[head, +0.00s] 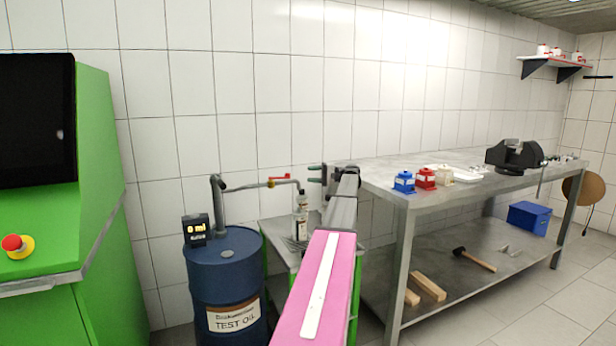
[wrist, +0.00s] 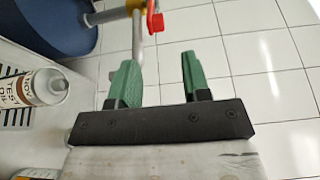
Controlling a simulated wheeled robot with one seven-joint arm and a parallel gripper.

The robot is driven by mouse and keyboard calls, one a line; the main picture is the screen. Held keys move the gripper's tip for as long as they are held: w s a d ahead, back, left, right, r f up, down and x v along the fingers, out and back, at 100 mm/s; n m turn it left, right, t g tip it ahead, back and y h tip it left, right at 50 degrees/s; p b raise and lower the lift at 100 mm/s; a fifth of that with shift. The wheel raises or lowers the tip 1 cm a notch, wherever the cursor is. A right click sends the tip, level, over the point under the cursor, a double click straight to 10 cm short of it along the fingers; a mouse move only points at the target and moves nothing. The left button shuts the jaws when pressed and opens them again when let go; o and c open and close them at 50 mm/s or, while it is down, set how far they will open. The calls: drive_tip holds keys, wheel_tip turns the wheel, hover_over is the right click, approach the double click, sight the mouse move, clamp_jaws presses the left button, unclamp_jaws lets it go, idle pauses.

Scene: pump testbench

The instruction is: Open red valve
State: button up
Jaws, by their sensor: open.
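The red valve (head: 280,178) is a small red handle on a pipe that runs from the blue oil drum (head: 225,275) to above a bottle. In the wrist view its red handle (wrist: 155,21) is at the top, ahead of the fingers and apart from them. My gripper (head: 314,174) is to the right of the valve in the head view. Its two green fingers are spread with nothing between them, which also shows in the wrist view (wrist: 158,72).
A labelled bottle (head: 301,217) stands on a small stand (head: 275,232) below the pipe outlet; the bottle is at left in the wrist view (wrist: 45,86). A workbench (head: 385,178) is at right and a green cabinet (head: 95,150) at left. A tiled wall is behind.

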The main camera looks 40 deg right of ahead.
drive_tip(key=shift+a, duration=0.1)
drive_tip(key=c, duration=0.6)
drive_tip(key=shift+a+r, duration=0.15)
drive_tip(key=shift+a, duration=0.2)
clamp_jaws()
drive_tip(key=s+a+r+n+g+h, duration=0.2)
drive_tip(key=s+a+r+n+h, duration=0.1)
drive_tip(key=a+r+n+h, duration=0.35)
drive_tip(key=s+a+r+n+g+h, duration=0.1)
drive_tip(key=s+a+r+n+h, duration=0.3)
drive_tip(key=n+h, duration=0.5)
drive_tip(key=w+d+f+n+y, duration=0.1)
drive_tip(key=w+f, duration=0.8)
drive_tip(key=w, duration=0.1)
drive_tip(key=shift+w+d+f, duration=0.15)
drive_tip(key=shift+w+d, duration=0.05)
